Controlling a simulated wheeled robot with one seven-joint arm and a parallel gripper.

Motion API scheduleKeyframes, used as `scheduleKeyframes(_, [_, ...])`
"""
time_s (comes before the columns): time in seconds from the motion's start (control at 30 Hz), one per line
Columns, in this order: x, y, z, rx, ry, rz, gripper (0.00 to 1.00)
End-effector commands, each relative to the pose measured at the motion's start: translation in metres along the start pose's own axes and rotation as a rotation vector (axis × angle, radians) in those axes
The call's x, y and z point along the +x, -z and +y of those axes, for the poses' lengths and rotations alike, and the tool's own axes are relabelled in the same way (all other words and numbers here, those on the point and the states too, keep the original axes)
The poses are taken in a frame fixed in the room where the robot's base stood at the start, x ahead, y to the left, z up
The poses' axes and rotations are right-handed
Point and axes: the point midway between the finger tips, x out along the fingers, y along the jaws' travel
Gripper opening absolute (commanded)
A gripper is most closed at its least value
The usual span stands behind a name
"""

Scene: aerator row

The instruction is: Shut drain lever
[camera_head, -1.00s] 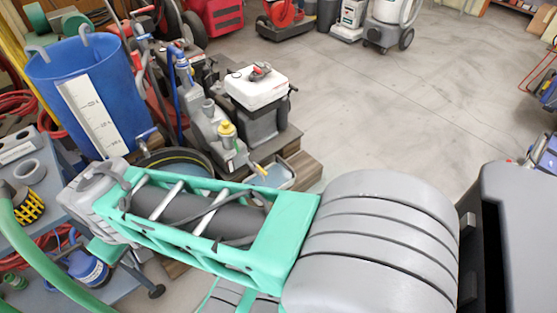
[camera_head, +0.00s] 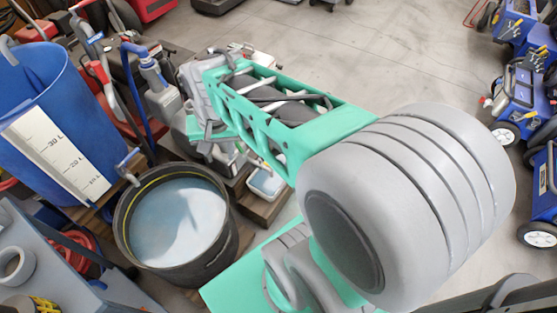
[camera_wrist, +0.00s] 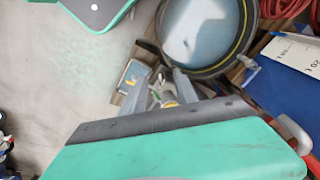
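No drain lever can be made out clearly now. In the head view the grey pump unit (camera_head: 163,97) stands behind the black tub, and my arm covers much of its lower part. A small white tray (camera_head: 268,184) lies low beside my arm. My gripper's green and dark body fills the bottom of the wrist view.
A black tub (camera_head: 180,275) of cloudy water with a yellow rim band stands left of my arm. A blue drum (camera_head: 45,90) with a litre scale is at the far left. A grey bench (camera_head: 60,270) is at lower left. Blue machines (camera_head: 525,90) stand right; open floor lies between.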

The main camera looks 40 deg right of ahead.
Motion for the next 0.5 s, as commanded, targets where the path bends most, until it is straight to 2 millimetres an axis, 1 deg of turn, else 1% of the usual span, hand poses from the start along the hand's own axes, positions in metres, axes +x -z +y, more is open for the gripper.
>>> scheduleKeyframes(0.03, [0.042, 0.025, 0.011, 0.223, -0.016, -0.036, 0.36])
scheduleKeyframes(0.07, [0.058, 0.041, 0.018, 0.376, -0.024, -0.053, 0.36])
scheduleKeyframes(0.1, [0.081, 0.063, 0.030, 0.586, -0.039, -0.077, 0.36])
scheduleKeyframes(0.17, [0.118, 0.095, 0.051, 0.900, -0.066, -0.108, 0.36])
scheduleKeyframes(0.2, [0.145, 0.114, 0.068, 1.108, -0.089, -0.128, 0.36])
scheduleKeyframes(0.27, [0.186, 0.138, 0.095, 1.406, -0.126, -0.153, 0.36])
scheduleKeyframes(0.3, [0.212, 0.150, 0.114, 1.590, -0.152, -0.167, 0.36])
scheduleKeyframes(0.4, [0.267, 0.170, 0.155, 1.967, -0.218, -0.190, 0.36])
scheduleKeyframes(0.5, [0.299, 0.178, 0.181, 2.203, -0.267, -0.200, 0.36])
